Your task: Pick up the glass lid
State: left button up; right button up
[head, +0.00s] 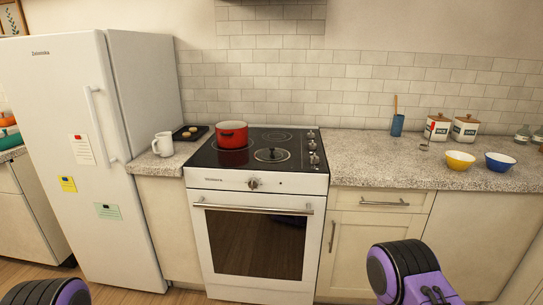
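The glass lid (272,154) looks to lie flat on the right front part of the black stovetop, with a dark knob at its centre. It is see-through, so its rim is hard to tell from the burner ring under it. A red pot (232,134) stands to its left on the stovetop, open at the top. Parts of my own arms, purple and black, show at the bottom left corner and the bottom right, well short of the stove. Neither gripper's fingers are in view.
The stove (258,236) has control knobs along its right side. A white mug (162,144) and a dark tray (189,133) stand left of it. On the right counter (370,160) are a yellow bowl (459,161), a blue bowl (499,162), canisters and a utensil cup (397,125).

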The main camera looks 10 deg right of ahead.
aim_at(272, 155)
jog(key=z, duration=0.6)
jog(key=k, duration=1)
jog(key=z, duration=1.4)
jog(key=i, duration=1.35)
jog(key=u, duration=1.05)
jog(key=i, duration=0.75)
jog(key=u, duration=0.85)
